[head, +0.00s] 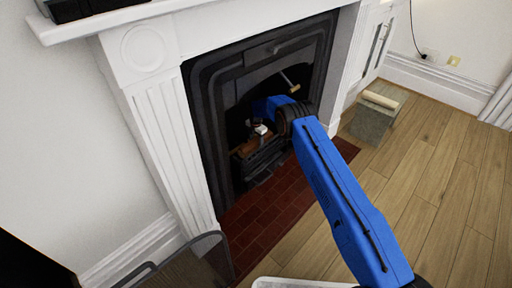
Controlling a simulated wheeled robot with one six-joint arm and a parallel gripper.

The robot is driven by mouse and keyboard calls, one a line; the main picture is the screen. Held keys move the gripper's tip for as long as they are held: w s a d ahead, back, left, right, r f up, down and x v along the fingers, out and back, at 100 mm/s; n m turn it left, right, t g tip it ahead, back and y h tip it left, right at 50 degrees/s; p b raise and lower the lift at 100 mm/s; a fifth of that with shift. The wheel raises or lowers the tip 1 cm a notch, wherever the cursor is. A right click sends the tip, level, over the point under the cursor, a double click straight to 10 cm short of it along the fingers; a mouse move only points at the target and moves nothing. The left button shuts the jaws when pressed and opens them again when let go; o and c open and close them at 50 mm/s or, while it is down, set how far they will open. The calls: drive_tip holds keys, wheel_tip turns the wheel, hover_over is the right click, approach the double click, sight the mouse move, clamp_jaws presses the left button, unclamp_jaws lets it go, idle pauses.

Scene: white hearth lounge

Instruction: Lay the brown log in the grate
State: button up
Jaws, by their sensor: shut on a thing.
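The fireplace has a black cast-iron surround (205,120) with a dark opening. A dark grate (268,160) stands low in the opening, above the red brick hearth. My blue arm reaches into the opening from the right. My gripper (256,137) is small in the picture, just above the grate, and is shut on the brown log (247,147). The log lies at the grate's top, near its left side. The gripper and wrist partly cover the log, and I cannot tell whether the log rests on the grate or hangs just above it.
A white mantel (160,14) and pillar frame the opening. A pale cylinder (381,100) lies on a grey block (370,123) right of the hearth. A dark mesh-like object (185,268) stands at the lower left. The wooden floor (450,190) at right is clear.

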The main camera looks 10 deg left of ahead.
sight(256, 140)
drive_tip(key=shift+f, duration=1.35)
drive_tip(key=shift+f, duration=0.1)
drive_tip(key=o, duration=1.5)
drive_tip(key=shift+c, duration=0.2)
wheel_tip(256, 140, up, 12)
drive_tip(key=shift+r, duration=0.1)
